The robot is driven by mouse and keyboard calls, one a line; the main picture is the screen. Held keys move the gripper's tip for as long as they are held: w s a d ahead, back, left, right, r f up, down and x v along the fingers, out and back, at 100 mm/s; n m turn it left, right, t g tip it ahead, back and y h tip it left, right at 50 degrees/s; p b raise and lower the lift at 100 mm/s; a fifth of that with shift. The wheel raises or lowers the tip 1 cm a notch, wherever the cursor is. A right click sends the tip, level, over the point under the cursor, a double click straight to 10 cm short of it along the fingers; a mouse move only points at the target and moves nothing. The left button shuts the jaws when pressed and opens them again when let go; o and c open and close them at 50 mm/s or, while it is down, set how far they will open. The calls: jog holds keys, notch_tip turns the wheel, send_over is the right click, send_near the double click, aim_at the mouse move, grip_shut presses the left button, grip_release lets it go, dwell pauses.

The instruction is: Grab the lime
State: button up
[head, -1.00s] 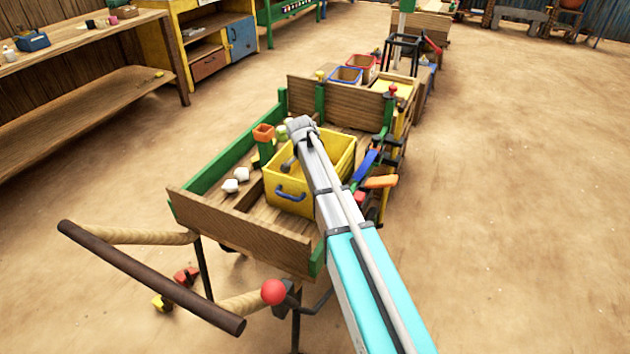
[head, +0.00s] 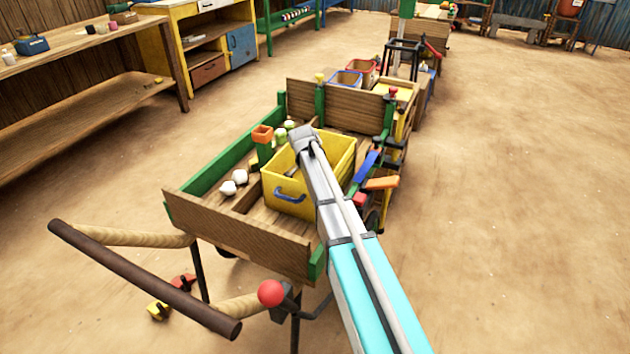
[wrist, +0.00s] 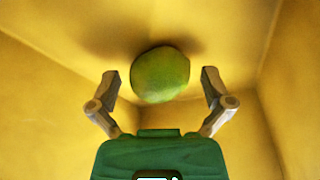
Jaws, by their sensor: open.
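The lime (wrist: 160,75) is a round green fruit on the floor of the yellow crate in the wrist view. My gripper (wrist: 157,82) is open, with one finger on each side of the lime in that view; a gap shows on both sides and I see no contact. In the head view the yellow crate (head: 284,204) stands in the wooden cart, and my arm reaches over its right side. The lime inside the crate is hidden in the head view.
The crate walls (wrist: 50,95) surround my gripper.

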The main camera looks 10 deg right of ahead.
jog(key=shift+c, duration=0.3)
jog(key=c, duration=1)
jog(key=shift+r, duration=0.1)
notch_tip(320, 180, up, 10)
jog(key=p, duration=1)
